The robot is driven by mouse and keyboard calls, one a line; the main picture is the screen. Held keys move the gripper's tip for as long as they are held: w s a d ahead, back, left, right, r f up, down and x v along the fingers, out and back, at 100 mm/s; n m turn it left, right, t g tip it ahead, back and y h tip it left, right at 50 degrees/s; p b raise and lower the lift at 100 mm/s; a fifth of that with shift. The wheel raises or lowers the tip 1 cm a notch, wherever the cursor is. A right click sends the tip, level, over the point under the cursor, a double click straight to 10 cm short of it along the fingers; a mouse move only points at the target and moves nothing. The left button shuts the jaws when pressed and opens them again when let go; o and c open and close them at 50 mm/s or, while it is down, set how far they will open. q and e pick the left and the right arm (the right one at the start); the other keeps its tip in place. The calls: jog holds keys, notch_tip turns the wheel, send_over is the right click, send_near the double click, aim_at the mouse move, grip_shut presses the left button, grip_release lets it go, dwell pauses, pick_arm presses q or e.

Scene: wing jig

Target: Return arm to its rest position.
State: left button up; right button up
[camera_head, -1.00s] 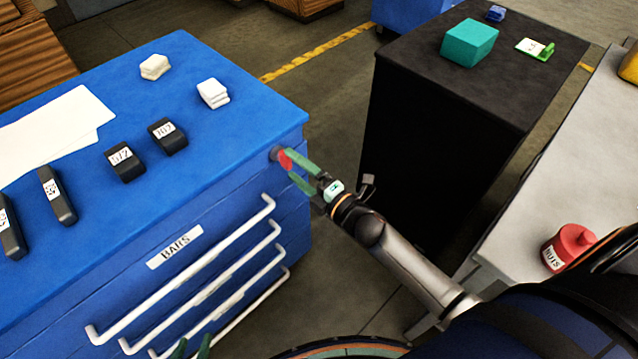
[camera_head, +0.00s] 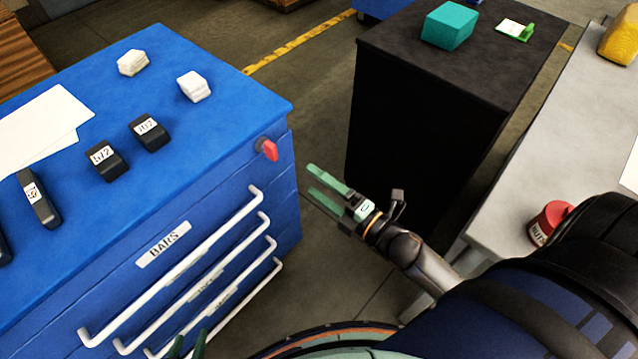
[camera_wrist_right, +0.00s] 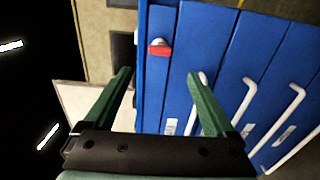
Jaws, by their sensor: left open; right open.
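My right gripper (camera_head: 327,188) is open and empty, in the gap in front of the blue cabinet's right side. Its arm comes in from the lower right. In the right wrist view its two green fingers (camera_wrist_right: 160,88) are spread with nothing between them. The red key-like knob (camera_head: 267,149) sticks out near the cabinet's top right front corner, apart from the fingers. It also shows in the right wrist view (camera_wrist_right: 160,50), beyond the fingertips. Only the green fingertips of my left gripper (camera_head: 188,346) show at the bottom edge, apart, by the lower drawer handles.
The blue cabinet (camera_head: 215,140) has several white drawer handles and a "BARS" label. Black blocks, white blocks and paper lie on it. A black cabinet (camera_head: 420,120) with a teal box (camera_head: 449,26) stands behind. A grey table (camera_head: 560,130) with a red pot (camera_head: 550,222) is right.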

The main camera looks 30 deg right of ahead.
jog(key=s+a+f+m+g+h+p, duration=0.1)
jog(key=s+f+m+g+h+p, duration=0.1)
jog(key=s+m, duration=0.4)
jog(key=s+a+f+m+g+h+p, duration=0.1)
jog(key=s+f+m+g+p, duration=0.4)
jog(key=m, duration=0.9)
jog(key=shift+s+a+f+g+h, duration=0.3)
jog(key=shift+s+a+g+h, duration=0.15)
jog(key=shift+s+a, duration=0.45)
jog(key=shift+s+d, duration=0.1)
